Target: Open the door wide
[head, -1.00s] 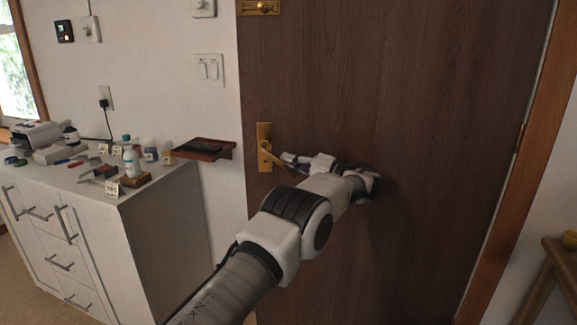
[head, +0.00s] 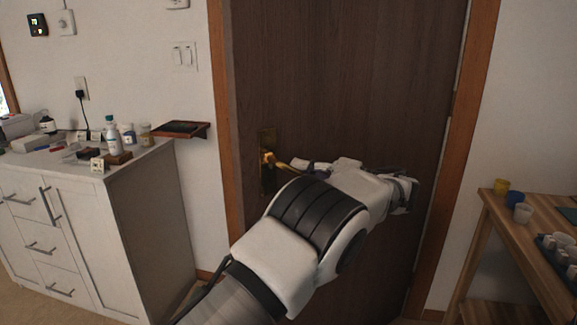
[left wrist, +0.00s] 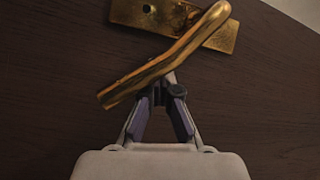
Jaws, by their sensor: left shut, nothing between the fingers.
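My left gripper (head: 292,165) reaches across the door to the lever. In the left wrist view the gripper's fingertips (left wrist: 166,88) are shut and empty, at the underside of the brass lever (left wrist: 170,60), partly hidden behind it. I cannot tell whether they touch it. My right gripper is not in view.
The wooden door frame (head: 226,140) borders the door on both sides. A white cabinet (head: 150,220) with small items stands at left, beside a small wall shelf (head: 182,130). A wooden table (head: 505,230) with cups stands at right, near the frame.

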